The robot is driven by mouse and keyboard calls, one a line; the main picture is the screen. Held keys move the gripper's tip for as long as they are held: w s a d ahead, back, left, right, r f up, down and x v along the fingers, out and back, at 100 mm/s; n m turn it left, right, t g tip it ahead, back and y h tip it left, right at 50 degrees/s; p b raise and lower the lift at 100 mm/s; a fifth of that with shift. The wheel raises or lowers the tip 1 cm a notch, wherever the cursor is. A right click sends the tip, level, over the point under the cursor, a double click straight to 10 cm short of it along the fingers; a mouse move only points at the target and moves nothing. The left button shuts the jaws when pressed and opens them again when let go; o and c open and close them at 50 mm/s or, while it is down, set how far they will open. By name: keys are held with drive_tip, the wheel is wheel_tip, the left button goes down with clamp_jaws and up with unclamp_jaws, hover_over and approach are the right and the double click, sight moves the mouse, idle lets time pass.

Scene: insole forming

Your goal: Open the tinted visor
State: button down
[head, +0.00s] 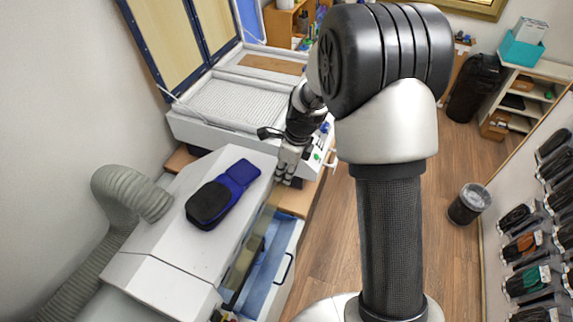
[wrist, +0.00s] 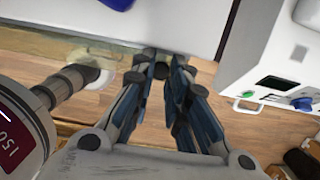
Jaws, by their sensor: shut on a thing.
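The tinted visor (head: 248,248) is a see-through, yellowish-brown panel along the right side of the white machine, above its blue-lined opening. In the wrist view the visor (wrist: 75,45) shows as a hazy tan strip at upper left. My gripper (head: 287,180) is at the far end of the visor, beside the machine's edge. In the wrist view my gripper (wrist: 162,68) has its fingertips close together at the visor's right end, shut on its edge. The exact contact is hidden by the fingers.
The white machine (head: 165,245) carries blue and black pads (head: 212,200) on top and has a grey hose (head: 125,190) on its left. A white press (head: 225,115) with an open lid stands behind my gripper. Wooden floor on the right is clear around a bin (head: 468,205).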

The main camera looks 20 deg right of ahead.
drive_tip(key=c, duration=1.5)
unclamp_jaws()
drive_tip(key=shift+a, duration=0.1)
drive_tip(key=shift+r, duration=0.1)
drive_tip(key=v, duration=1.2)
drive_tip(key=shift+w, duration=0.1)
drive_tip(key=s+f+n+t+b, duration=0.1)
drive_tip(key=s+f+n+b, duration=0.4)
drive_tip(key=s+n+b, duration=0.3)
drive_tip(key=s+a+f+n+t+h+b, duration=0.1)
drive_tip(key=s+f+n+b, duration=0.5)
drive_tip(key=s+n+b, duration=0.2)
drive_tip(key=s+f+n+t+h+b, duration=0.1)
drive_tip(key=s+f+n+b, duration=0.5)
drive_tip(key=s+n+b, duration=0.3)
drive_tip(key=shift+s+a+b, duration=0.35)
drive_tip(key=shift+s+b, duration=0.45)
drive_tip(key=shift+b, duration=0.15)
